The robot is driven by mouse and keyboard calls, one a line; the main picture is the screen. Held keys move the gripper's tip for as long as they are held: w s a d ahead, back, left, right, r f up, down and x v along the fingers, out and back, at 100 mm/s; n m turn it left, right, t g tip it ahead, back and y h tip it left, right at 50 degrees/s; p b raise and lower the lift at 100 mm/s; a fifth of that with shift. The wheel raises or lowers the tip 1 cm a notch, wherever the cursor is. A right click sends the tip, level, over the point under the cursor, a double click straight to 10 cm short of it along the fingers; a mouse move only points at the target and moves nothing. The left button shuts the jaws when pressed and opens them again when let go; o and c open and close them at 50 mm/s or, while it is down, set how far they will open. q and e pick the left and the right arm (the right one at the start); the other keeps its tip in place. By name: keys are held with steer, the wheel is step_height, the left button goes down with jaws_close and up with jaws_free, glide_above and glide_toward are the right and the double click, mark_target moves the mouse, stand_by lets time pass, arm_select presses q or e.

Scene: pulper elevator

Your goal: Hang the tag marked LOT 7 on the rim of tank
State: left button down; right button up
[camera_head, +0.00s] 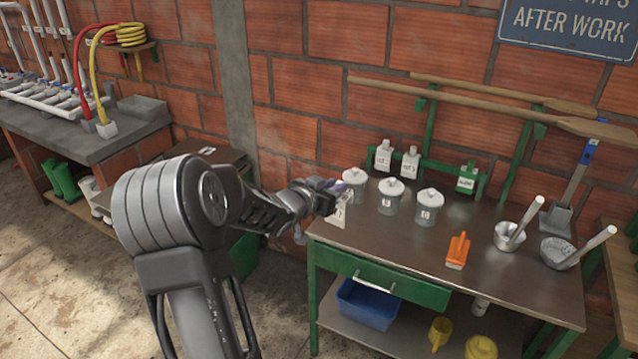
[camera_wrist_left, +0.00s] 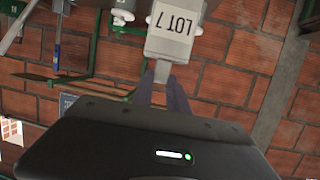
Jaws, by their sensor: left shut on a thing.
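My left gripper (camera_head: 334,189) is shut on a pale grey tag and holds it over the left end of the metal-topped table. In the left wrist view the tag (camera_wrist_left: 174,32) shows the marking LOT 7, upside down. Its narrow end is between the fingertips (camera_wrist_left: 161,76). In the head view the tag (camera_head: 342,212) hangs below the fingers, in front of the leftmost white-lidded jar. I cannot make out a tank or its rim in either view. My right gripper is not in view.
Two white labelled pieces (camera_head: 383,156) and a green one (camera_head: 467,179) are at the back. A grey counter (camera_head: 90,138) with hoses stands left. Open floor lies front left.

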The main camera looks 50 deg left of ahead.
arm_select(q)
steer(key=w+d+f+m+h+b, duration=0.1)
steer(key=d+f, duration=0.4)
steer(key=d, duration=0.7)
steer(key=w+d+f+m+h+b, duration=0.1)
steer(key=d+f, duration=0.4)
steer(key=d, duration=0.6)
steer(key=w+d+f+h+b, duration=0.1)
steer(key=d+f, duration=0.4)
steer(key=d, duration=0.7)
steer(key=w+b, duration=0.1)
steer(key=w, duration=0.1)
steer(key=shift+w+d+f+m+h, duration=0.3)
steer(key=shift+w+f+m, duration=0.05)
steer(key=shift+m, duration=0.05)
steer(key=shift+d, duration=0.1)
